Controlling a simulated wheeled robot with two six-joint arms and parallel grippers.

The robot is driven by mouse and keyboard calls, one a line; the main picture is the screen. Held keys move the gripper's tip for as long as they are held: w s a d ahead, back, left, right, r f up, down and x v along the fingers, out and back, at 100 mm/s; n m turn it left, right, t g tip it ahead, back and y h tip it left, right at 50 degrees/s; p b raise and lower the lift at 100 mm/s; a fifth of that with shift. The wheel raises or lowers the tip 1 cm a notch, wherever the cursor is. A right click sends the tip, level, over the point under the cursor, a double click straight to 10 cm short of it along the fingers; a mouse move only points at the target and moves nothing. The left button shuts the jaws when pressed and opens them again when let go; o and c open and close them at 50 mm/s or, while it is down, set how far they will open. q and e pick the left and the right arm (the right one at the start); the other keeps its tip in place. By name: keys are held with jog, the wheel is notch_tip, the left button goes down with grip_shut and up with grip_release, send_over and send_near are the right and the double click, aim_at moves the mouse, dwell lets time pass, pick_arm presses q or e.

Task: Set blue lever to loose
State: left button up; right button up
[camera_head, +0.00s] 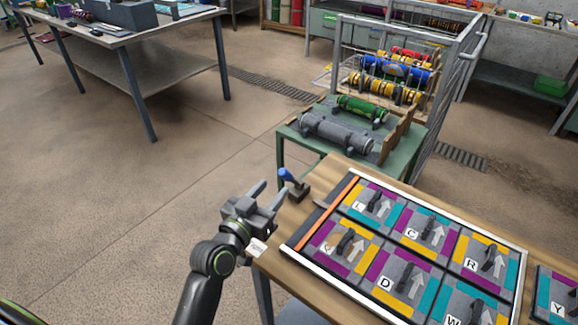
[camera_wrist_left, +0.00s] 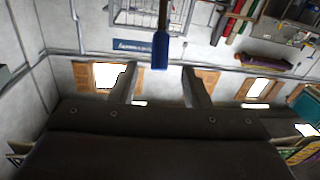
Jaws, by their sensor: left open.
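The blue lever (camera_head: 286,175) stands on a small dark base at the left corner of the wooden bench. Its blue grip leans to the left. My left gripper (camera_head: 270,192) is open and empty, just left of the lever and apart from it, its fingers pointing towards the upper right. In the left wrist view the lever's blue grip (camera_wrist_left: 160,52) shows beyond the gap between the two fingers of my left gripper (camera_wrist_left: 160,86). A white tag (camera_head: 257,247) is at the bench's left edge, its print too small to read. My right gripper is not in view.
A framed panel (camera_head: 399,240) of coloured squares with lettered dark levers lies on the bench right of the blue lever. A green cart (camera_head: 287,139) with rolled cylinders stands behind. A grey table (camera_head: 140,72) is far left. The floor left of my arm is clear.

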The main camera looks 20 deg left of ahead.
aim_at(292, 180)
pick_arm(q)
jog(key=p+x, duration=0.1)
jog(key=x, duration=0.8)
grip_shut()
